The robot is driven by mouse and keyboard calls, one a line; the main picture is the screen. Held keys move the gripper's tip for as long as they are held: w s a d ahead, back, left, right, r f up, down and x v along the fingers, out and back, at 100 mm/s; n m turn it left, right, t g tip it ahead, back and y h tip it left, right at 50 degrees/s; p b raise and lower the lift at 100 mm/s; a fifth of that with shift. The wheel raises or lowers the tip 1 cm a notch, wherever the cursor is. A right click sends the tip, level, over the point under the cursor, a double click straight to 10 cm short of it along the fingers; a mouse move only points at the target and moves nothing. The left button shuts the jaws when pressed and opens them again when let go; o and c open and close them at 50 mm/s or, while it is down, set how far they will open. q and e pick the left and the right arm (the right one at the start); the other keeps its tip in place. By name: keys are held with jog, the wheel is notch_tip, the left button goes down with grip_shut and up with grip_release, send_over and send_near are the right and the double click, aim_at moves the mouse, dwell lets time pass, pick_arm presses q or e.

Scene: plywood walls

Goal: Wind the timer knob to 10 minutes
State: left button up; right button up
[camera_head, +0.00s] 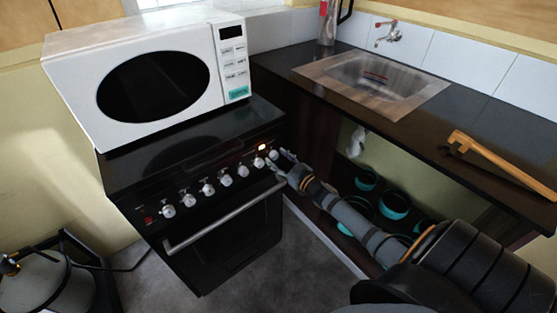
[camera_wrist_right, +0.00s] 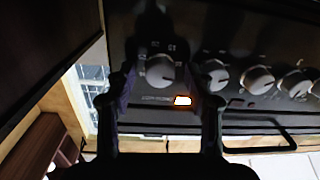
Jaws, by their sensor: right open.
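The black stove (camera_head: 225,245) has a row of several white knobs on its sloped front panel. The rightmost knob (camera_head: 274,155), which seems to be the timer knob, is by the lit orange display. My right gripper (camera_head: 280,161) is open at this knob, its fingers pointing toward the panel. In the right wrist view the knob (camera_wrist_right: 160,70) shows between the two spread fingers of the gripper (camera_wrist_right: 165,88). No finger clearly touches it. Small dial marks surround the knob, but its setting is too small to read. My left gripper is not in view.
A white microwave (camera_head: 150,85) sits on the stove. The other knobs (camera_head: 227,180) run leftward, above the oven handle (camera_head: 225,215). A dark counter (camera_head: 470,115) with a sink (camera_head: 372,83) and an orange tool (camera_head: 490,160) is at right. Teal-rimmed pots (camera_head: 394,205) stand below.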

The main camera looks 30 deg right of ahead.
grip_shut()
dwell(1.3)
grip_release()
jog(key=shift+s, duration=0.1)
jog(key=s+d, duration=0.1)
jog(key=s, duration=1)
jog(key=shift+s+d, duration=0.2)
jog(key=shift+s, duration=0.2)
